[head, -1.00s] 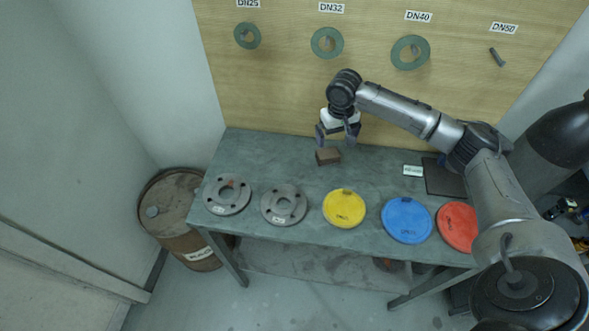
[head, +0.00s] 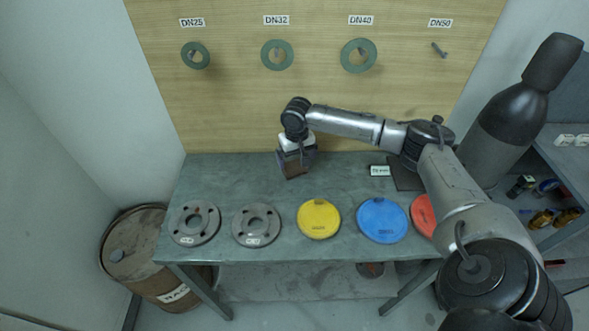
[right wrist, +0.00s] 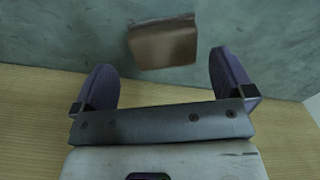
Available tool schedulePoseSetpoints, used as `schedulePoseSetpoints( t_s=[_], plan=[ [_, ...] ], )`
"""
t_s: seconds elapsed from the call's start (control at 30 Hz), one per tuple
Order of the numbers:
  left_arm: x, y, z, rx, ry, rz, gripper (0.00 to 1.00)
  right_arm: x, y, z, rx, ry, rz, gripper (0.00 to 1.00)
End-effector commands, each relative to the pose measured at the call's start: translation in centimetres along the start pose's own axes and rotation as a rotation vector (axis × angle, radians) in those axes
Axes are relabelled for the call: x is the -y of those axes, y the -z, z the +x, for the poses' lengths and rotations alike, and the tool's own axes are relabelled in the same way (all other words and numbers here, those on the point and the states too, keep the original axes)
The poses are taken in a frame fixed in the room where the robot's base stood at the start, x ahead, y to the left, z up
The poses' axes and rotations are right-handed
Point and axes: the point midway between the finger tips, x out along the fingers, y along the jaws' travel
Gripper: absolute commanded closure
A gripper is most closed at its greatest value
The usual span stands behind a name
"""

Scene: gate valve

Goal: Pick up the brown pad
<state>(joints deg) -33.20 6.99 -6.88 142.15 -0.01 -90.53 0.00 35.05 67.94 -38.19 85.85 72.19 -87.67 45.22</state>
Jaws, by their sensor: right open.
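The brown pad (head: 294,169) is a small block on the grey-green table, near its back edge. My right gripper (head: 297,160) is at the pad, pointing down, and partly covers it in the head view. In the right wrist view the right gripper (right wrist: 161,62) is open, with dark fingers wide apart. The pad (right wrist: 163,47) shows between and slightly beyond the fingertips, with clear gaps on both sides. I cannot tell whether the fingers have reached its height. My left gripper is not in view.
On the table (head: 225,176) lie two grey flanges (head: 181,232) and yellow (head: 318,231), blue (head: 382,234) and red (head: 422,213) discs. A small label (head: 380,171) stands right of the pad. A wooden board (head: 220,110) with hanging green rings rises behind.

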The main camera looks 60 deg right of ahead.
Motion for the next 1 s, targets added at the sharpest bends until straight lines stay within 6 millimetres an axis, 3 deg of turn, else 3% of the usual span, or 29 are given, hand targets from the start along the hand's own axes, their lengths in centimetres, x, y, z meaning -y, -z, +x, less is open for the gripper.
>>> schedulePoseSetpoints(
  t_s=[0.4,0.7,1.0],
  plan=[
    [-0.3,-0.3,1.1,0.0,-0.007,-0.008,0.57,0.4,0.3,4.6,0.002,-0.001,-0.001,0.0],
    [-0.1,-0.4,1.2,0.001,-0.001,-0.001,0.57,0.3,0.2,5.1,0.001,-0.001,-0.001,0.01],
    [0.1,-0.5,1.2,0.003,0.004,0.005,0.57,0.3,0.3,5.0,0.0,-0.001,-0.001,0.3]
  ],
)
